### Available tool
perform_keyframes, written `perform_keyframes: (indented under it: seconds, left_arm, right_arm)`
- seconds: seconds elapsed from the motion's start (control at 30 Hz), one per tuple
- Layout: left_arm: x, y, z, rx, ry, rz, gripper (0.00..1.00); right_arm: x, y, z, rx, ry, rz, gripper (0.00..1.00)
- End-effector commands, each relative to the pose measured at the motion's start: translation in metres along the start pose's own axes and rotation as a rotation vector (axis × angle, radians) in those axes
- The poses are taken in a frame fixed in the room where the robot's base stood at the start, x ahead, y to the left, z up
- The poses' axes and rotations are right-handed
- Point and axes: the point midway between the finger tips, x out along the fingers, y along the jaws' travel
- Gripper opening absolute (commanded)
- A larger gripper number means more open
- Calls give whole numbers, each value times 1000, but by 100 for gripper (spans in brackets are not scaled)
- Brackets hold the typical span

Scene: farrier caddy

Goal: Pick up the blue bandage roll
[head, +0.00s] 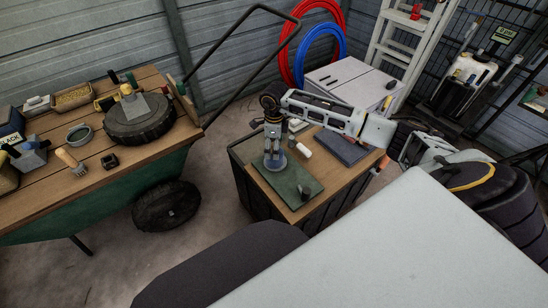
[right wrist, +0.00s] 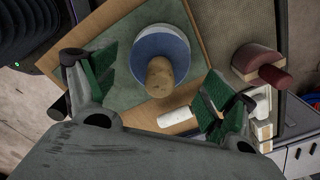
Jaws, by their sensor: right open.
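The blue bandage roll (head: 275,164) sits on a green mat (head: 298,187) on a wooden-topped stand. In the right wrist view the round blue roll (right wrist: 143,45) has a pale edge, and a tan cylinder (right wrist: 160,76) stands up from its middle. My right gripper (head: 274,152) points down directly above the roll and partly hides it in the head view. In its wrist view the right gripper (right wrist: 160,92) is open, with green-padded fingers apart on either side of the tan cylinder, holding nothing. My left gripper is not in view.
A white cylinder (head: 304,149) lies beside the mat, close to one finger. A dark grey slab (head: 342,149) and a maroon block (right wrist: 258,60) are nearby. A green cart (head: 110,189) with several tools stands left; a grey cabinet (head: 350,82) stands behind.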

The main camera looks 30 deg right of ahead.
Motion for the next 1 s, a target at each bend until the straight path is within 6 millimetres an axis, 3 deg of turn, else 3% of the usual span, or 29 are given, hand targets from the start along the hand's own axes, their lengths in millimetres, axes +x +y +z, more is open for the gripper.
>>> perform_keyframes:
  seconds: [0.4, 0.9, 1.0]
  left_arm:
    - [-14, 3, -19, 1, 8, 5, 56]
    - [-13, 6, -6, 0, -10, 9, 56]
    - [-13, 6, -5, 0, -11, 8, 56]
  right_arm:
    - [41, 1, 2, 0, -1, 1, 84]
    - [42, 0, 2, 0, 0, 0, 84]
    - [42, 0, 2, 0, 0, 0, 73]
